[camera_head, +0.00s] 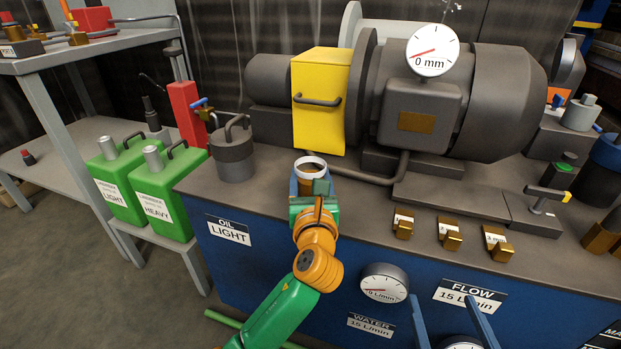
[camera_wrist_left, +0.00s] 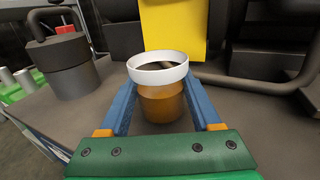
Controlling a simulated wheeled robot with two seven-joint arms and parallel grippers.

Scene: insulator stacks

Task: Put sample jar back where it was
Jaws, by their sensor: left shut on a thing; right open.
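The sample jar (camera_head: 311,166) has a white rim and amber-brown contents. It is upright on or just above the grey bench top, in front of the yellow box; I cannot tell whether its base touches. In the left wrist view the jar (camera_wrist_left: 162,98) sits between the two blue fingers. My left gripper (camera_head: 311,178) is shut on it, and the gripper and arm hide its lower part in the head view. My right gripper (camera_head: 441,299) shows only as two blue fingers, spread apart and empty, at the bottom of the head view in front of the blue bench front.
A grey lidded canister (camera_head: 233,155) stands left of the jar. The yellow box (camera_head: 319,105) and a pipe (camera_head: 368,179) are close behind it. Green jugs (camera_head: 166,193) stand further left. Brass valves (camera_head: 450,238) line the bench's front edge at right.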

